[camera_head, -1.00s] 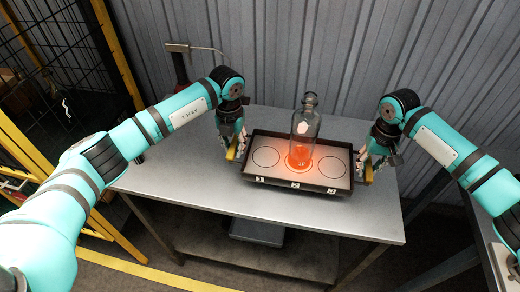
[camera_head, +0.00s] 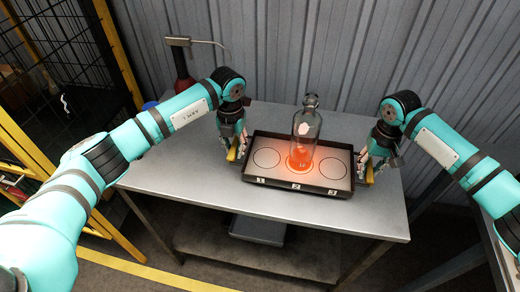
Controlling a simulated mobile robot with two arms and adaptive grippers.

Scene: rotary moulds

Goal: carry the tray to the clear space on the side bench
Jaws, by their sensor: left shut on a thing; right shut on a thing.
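The tray (camera_head: 330,191) is dark-rimmed with a pale floor, marked with circles and the numbers 1, 2 and 3. A clear glass bottle (camera_head: 308,125) with a glowing orange base stands upright on the middle circle; the circles on either side are empty. My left gripper (camera_head: 237,152) is shut on the tray's left end, at a yellow handle. My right gripper (camera_head: 365,167) is shut on the tray's right end, also at a yellow part. The tray looks level over the metal bench (camera_head: 200,170); I cannot tell whether it touches the top.
A yellow-framed black mesh fence (camera_head: 70,60) stands at the left. Corrugated wall (camera_head: 300,50) closes the back. Another metal surface (camera_head: 498,250) is at the right edge, partly hidden by my arm.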

